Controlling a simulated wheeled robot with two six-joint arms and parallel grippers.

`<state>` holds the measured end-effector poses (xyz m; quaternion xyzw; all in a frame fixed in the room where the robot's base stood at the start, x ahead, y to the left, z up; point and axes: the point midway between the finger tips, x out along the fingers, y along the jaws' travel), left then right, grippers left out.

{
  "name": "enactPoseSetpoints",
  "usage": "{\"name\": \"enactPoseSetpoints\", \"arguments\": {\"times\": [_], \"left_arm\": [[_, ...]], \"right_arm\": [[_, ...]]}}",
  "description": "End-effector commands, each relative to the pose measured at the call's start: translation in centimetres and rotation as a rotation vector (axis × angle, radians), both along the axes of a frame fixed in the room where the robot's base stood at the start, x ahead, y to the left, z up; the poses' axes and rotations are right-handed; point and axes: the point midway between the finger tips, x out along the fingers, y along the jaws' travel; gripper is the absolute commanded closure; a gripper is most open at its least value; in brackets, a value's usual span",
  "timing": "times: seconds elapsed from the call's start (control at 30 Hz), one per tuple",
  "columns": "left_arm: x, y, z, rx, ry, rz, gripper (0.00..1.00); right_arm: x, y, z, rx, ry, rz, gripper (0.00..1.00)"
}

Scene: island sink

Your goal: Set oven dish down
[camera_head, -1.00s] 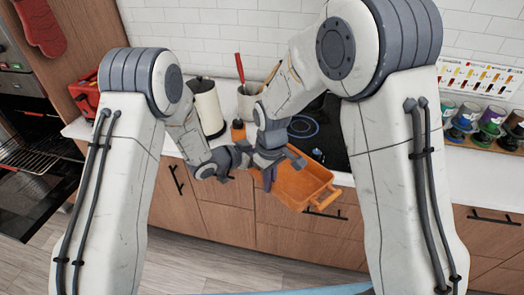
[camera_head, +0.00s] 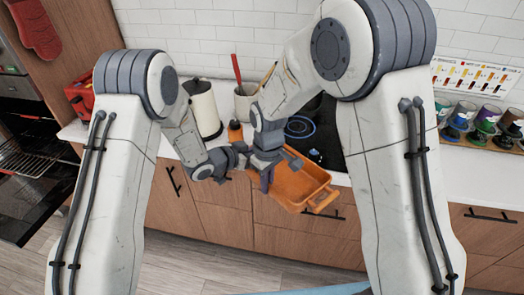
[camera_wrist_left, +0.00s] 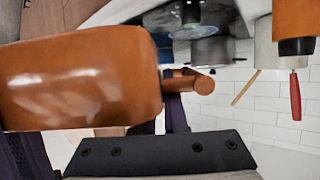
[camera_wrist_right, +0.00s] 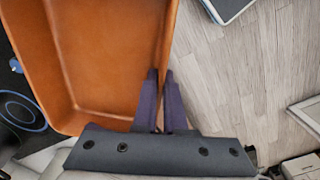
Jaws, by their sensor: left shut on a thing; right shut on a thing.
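The orange oven dish (camera_head: 298,186) is held level or nearly so at the counter's front edge, in front of the wooden drawers in the head view. My right gripper (camera_wrist_right: 160,75) is shut on the dish's rim, one purple finger inside the wall and one outside. The dish's inside looks empty in the right wrist view. My left gripper (camera_head: 228,172) is at the dish's left end; the dish's outer wall and a stub of handle (camera_wrist_left: 190,82) fill much of the left wrist view. The left fingers' exact hold is hidden by the dish and my right wrist.
The black hob (camera_head: 325,135) with a blue ring lies behind the dish. A paper-towel roll (camera_head: 204,108), a utensil pot (camera_head: 246,100) and an orange bottle (camera_head: 235,131) stand left of it. An open oven (camera_head: 30,190) is far left.

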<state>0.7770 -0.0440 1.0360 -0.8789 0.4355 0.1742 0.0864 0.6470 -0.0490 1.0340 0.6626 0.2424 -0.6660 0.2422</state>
Motion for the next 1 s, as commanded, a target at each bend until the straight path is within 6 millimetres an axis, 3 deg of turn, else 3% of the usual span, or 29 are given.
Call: {"name": "enactPoseSetpoints", "arguments": {"times": [0.7, 0.8, 1.0], "left_arm": [[-0.44, -0.34, -0.21, 0.002, 0.006, -0.013, 1.00], [-0.33, -0.32, 0.00, -0.002, 0.003, -0.009, 1.00], [-0.15, -0.20, 0.10, -0.004, 0.000, -0.006, 1.00]], "right_arm": [[0.53, 0.29, 0.35, 0.008, -0.018, 0.003, 1.00], [0.49, 0.27, 0.36, 0.007, -0.018, 0.003, 0.57], [0.30, 0.15, 0.21, 0.004, -0.011, 0.001, 0.57]]}}
